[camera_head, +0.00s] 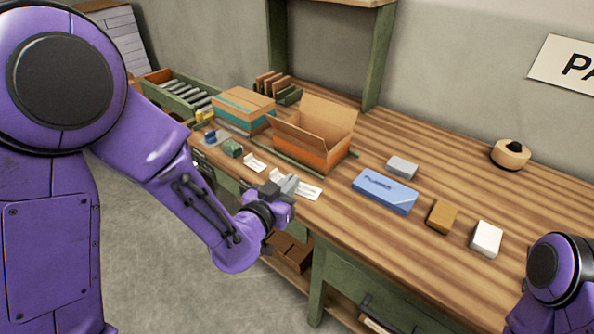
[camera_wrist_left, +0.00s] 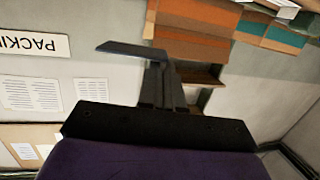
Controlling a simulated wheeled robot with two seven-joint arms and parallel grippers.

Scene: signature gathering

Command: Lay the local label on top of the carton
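An open carton with an orange lower band (camera_head: 300,146) stands on the table with its flaps up; a closed carton with a teal stripe (camera_head: 243,122) stands left of it. White labels lie in a row along the front edge: one on the left (camera_head: 255,163), one on the right (camera_head: 309,190), and one between them partly hidden by my left gripper (camera_head: 289,184). The print is too small to tell which is local. The gripper is low at the front edge, before the open carton; its fingertips are unclear. My right gripper is out of view.
A blue box (camera_head: 384,193), a grey block (camera_head: 402,167), a brown block (camera_head: 441,216) and a white block (camera_head: 486,238) lie right of the carton. A round tape-like item (camera_head: 511,154) sits at the back. Bare wood lies between them.

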